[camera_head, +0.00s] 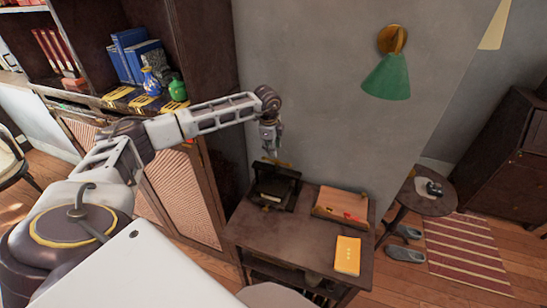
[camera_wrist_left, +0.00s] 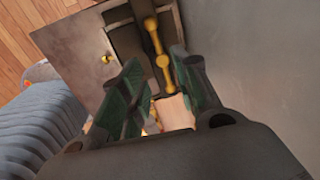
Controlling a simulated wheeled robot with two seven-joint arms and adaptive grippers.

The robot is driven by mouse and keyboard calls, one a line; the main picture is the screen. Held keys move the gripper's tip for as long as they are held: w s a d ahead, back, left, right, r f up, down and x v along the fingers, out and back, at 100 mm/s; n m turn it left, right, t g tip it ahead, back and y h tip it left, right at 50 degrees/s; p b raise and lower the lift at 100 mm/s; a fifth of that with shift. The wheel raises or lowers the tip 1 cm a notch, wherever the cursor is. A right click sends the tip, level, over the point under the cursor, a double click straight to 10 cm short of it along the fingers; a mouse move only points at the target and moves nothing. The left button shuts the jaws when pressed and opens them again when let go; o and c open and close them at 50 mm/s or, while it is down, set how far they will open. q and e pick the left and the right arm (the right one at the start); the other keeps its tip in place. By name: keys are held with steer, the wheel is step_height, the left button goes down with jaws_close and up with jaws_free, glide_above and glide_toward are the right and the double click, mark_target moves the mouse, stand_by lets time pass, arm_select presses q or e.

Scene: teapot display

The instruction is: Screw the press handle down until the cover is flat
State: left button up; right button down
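The dark press (camera_head: 273,190) stands on the small brown table against the grey wall. Its brass handle (camera_head: 279,163) lies across the top; in the left wrist view the handle (camera_wrist_left: 157,45) is a bar with rounded knobs. My left gripper (camera_head: 270,152) points down just above the handle. In the left wrist view my left gripper (camera_wrist_left: 156,68) is open, its green-padded fingers apart. The near end of the handle appears between them, with no clear contact. I cannot make out the cover or whether it is flat. My right gripper is not in view.
A wooden box (camera_head: 341,205) and a yellow book (camera_head: 347,255) share the table (camera_head: 285,245) to the right of the press. A dark cabinet (camera_head: 190,195) stands close on the left. A green wall lamp (camera_head: 388,77) hangs above right.

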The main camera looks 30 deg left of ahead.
mark_target(273, 161)
arm_select(q)
steer(key=shift+w+a+f+p, duration=0.1)
steer(key=shift+w+f+p, duration=0.1)
steer(key=shift+f, duration=1)
steer(key=shift+w+a+f+p, duration=0.1)
steer(key=shift+w+f+p, duration=0.15)
steer(key=shift+f, duration=1)
steer(key=shift+w+f+p, duration=0.15)
steer(key=shift+w+f, duration=0.05)
steer(key=shift+f, duration=1)
jaws_close()
